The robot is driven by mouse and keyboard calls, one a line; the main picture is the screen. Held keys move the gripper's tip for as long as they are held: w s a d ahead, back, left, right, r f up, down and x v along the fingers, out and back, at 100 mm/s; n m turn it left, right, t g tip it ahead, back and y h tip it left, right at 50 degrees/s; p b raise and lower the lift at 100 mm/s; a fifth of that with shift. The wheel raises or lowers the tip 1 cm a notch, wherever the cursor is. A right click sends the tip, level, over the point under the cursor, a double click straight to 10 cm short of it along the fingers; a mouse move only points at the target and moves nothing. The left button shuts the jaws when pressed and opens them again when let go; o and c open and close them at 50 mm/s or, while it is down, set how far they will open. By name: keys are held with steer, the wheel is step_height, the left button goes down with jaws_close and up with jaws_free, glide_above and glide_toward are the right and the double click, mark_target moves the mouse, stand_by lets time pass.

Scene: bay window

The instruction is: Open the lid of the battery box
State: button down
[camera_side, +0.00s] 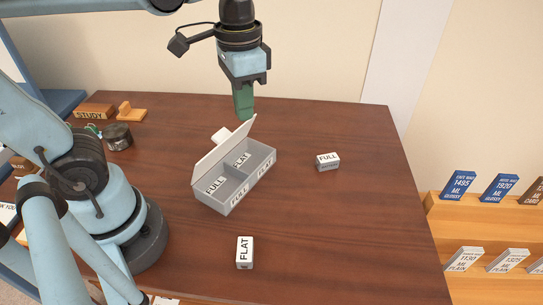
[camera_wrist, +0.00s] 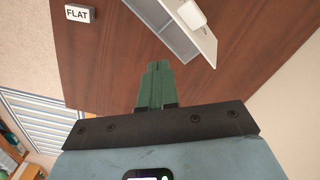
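The battery box (camera_side: 236,200) is a grey tray on the brown table, with two compartments marked FULL and FLAT. Its white lid (camera_side: 222,154) stands raised along the back-left side, tilted up, with a white tab (camera_side: 221,134) behind it; both compartments look empty. In the wrist view the lid (camera_wrist: 203,42), its tab (camera_wrist: 190,14) and part of the box (camera_wrist: 172,32) show at the top. My gripper (camera_side: 243,115) points down with its green fingers together, empty, near the lid's far upper corner; I cannot tell if they touch. The fingers also show in the wrist view (camera_wrist: 158,68).
A white FULL block (camera_side: 328,161) lies right of the box. A white FLAT block (camera_side: 245,252) stands in front. A dark round container (camera_side: 117,136) and a wooden STUDY sign (camera_side: 95,111) are at the back left. The right table area is clear.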

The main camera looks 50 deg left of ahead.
steer(key=shift+a, duration=0.1)
steer(key=shift+s+a+r, duration=0.2)
steer(key=shift+a, duration=0.35)
steer(key=shift+s+a+r, duration=0.2)
steer(key=shift+a, duration=0.35)
steer(key=shift+s+a+r, duration=0.2)
steer(key=shift+a, duration=0.35)
steer(key=shift+a, duration=0.15)
steer(key=shift+s+a+r, duration=0.1)
steer(key=shift+s+a, duration=0.25)
steer(key=shift+a, duration=0.5)
steer(key=shift+s+a+r, duration=0.1)
steer(key=shift+s+a, duration=0.2)
steer(key=shift+a, duration=0.55)
steer(key=shift+r, duration=0.1)
steer(key=shift+w+d+r, duration=0.25)
steer(key=shift+d+r, duration=0.45)
steer(key=shift+w+d+r, duration=0.25)
steer(key=shift+d+r, duration=0.45)
